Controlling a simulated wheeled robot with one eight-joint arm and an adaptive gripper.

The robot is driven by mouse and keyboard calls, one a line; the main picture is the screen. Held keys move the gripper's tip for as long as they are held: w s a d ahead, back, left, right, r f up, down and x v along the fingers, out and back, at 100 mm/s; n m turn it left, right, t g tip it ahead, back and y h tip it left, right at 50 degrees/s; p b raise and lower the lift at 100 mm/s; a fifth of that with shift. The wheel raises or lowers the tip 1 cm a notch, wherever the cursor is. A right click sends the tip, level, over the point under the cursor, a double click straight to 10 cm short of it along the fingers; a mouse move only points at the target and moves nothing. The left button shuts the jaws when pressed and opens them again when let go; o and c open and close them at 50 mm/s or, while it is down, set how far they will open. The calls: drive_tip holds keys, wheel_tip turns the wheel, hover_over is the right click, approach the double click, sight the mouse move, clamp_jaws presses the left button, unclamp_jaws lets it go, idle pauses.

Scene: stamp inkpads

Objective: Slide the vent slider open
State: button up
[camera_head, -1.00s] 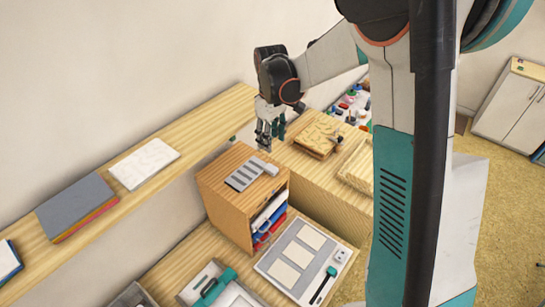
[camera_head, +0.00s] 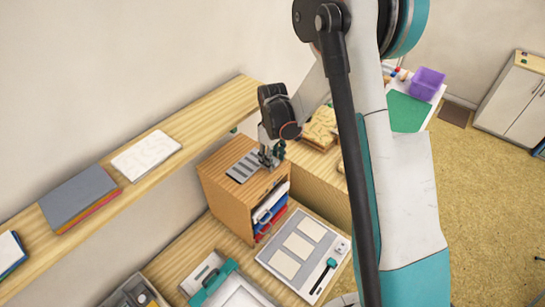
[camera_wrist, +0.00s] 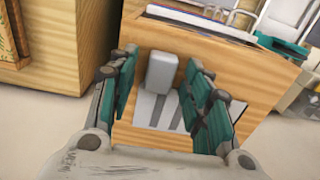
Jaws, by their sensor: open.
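The vent (camera_head: 243,168) is a grey slotted plate on top of a wooden cabinet (camera_head: 228,205). It also shows in the wrist view (camera_wrist: 150,112), with a light grey raised slider block (camera_wrist: 162,72) at its far end. My gripper (camera_head: 268,162) is low over the right end of the vent in the head view and hides the block there. In the wrist view, my gripper (camera_wrist: 163,88) is open, with teal fingers to the left and right of the block. Gaps appear on both sides; I cannot tell how deep the fingertips reach.
Trays with papers and folders (camera_head: 270,208) fill the cabinet's open front. A white board with panels (camera_head: 300,250) lies below. A wall shelf (camera_head: 200,118) holds books and a white slab (camera_head: 146,155). A puzzle board (camera_head: 322,128) sits on the neighbouring wooden surface.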

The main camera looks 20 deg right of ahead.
sight(265, 171)
clamp_jaws()
drive_tip(key=shift+s+a+f+b, duration=0.1)
drive_tip(key=shift+s+a+b, duration=0.35)
drive_tip(key=shift+a, duration=0.25)
drive_tip(key=shift+s+a+b, duration=0.35)
drive_tip(key=shift+s+a, duration=0.15)
drive_tip(key=shift+a, duration=0.2)
drive_tip(key=shift+s+a, duration=0.25)
drive_tip(key=shift+a, duration=0.1)
drive_tip(key=shift+w+d, duration=0.1)
unclamp_jaws()
